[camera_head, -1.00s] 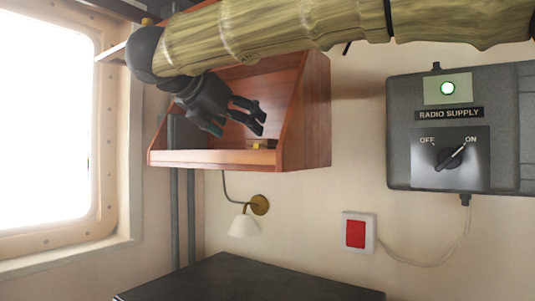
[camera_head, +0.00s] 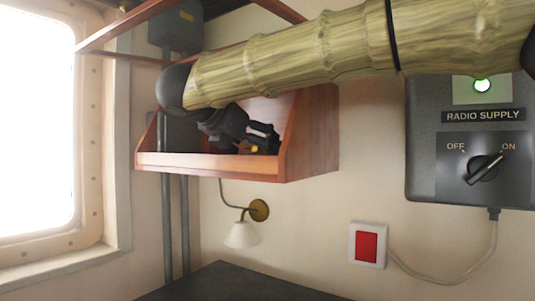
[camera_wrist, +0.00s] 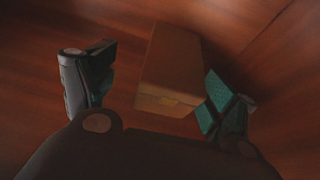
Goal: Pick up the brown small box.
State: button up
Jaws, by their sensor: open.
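The brown small box (camera_wrist: 170,75) lies on reddish wood in the wrist view, between the two fingers of my gripper (camera_wrist: 150,92). It is close to the right finger, and a clear gap separates it from the left finger. I cannot tell whether the right finger touches it. In the head view my gripper (camera_head: 268,139) is inside the wooden wall shelf (camera_head: 210,168), near its right side. A small yellowish patch shows just below the fingers there; the rest of the box is hidden behind the shelf's front lip and my gripper.
The shelf's right side panel (camera_head: 312,135) and front lip stand close to my gripper. A wall lamp (camera_head: 242,234) hangs below the shelf. A radio supply box (camera_head: 470,150) and a red switch (camera_head: 367,246) are on the wall at right. A dark tabletop (camera_head: 235,284) lies below.

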jog(key=shift+d+r+p, duration=0.2)
jog(key=shift+r+p, duration=0.05)
jog(key=shift+p, duration=0.05)
jog(key=shift+s+d+r+p, duration=0.15)
jog(key=shift+s+d+p, duration=0.4)
jog(key=shift+p, duration=0.2)
jog(key=shift+w+d+p, duration=0.2)
jog(key=shift+d+p, duration=0.1)
jog(key=shift+d, duration=0.05)
jog(key=w+f, duration=0.2)
jog(key=w, duration=0.1)
jog(key=shift+w+d+f, duration=0.1)
jog(key=shift+d, duration=0.1)
jog(key=shift+s+r, duration=0.3)
jog(key=shift+s, duration=0.25)
jog(key=shift+c, duration=0.9)
jog(key=shift+s+r, duration=0.1)
jog(key=shift+s, duration=0.15)
jog(key=c, duration=0.3)
jog(key=shift+w+f, duration=0.2)
jog(key=shift+w, duration=0.1)
jog(key=c, duration=0.7)
